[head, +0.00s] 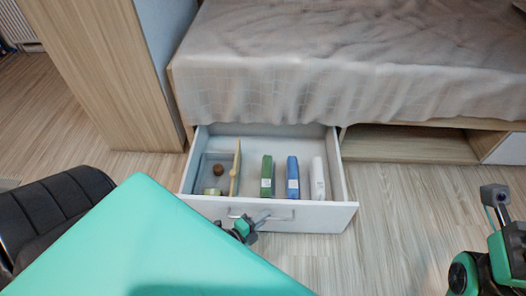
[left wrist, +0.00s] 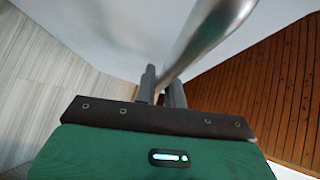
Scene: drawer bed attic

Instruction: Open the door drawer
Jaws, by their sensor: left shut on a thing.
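The drawer (head: 300,215) under the bed is pulled out, and its inside shows. Its metal bar handle (head: 236,213) is on the front face; the handle also shows close up in the left wrist view (left wrist: 208,35). My left gripper (head: 260,217) is at the handle, with its fingers shut on the bar. In the left wrist view the fingers (left wrist: 160,88) are on either side of the bar's lower end. My right gripper (head: 495,196) is at the right edge, away from the drawer; its fingers are too unclear to judge.
The drawer holds a green book (head: 267,177), a blue book (head: 293,178), a white item (head: 318,178) and small round things left of a wooden divider (head: 235,168). An open shelf (head: 410,144) lies right of it. A black chair (head: 55,205) stands at left.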

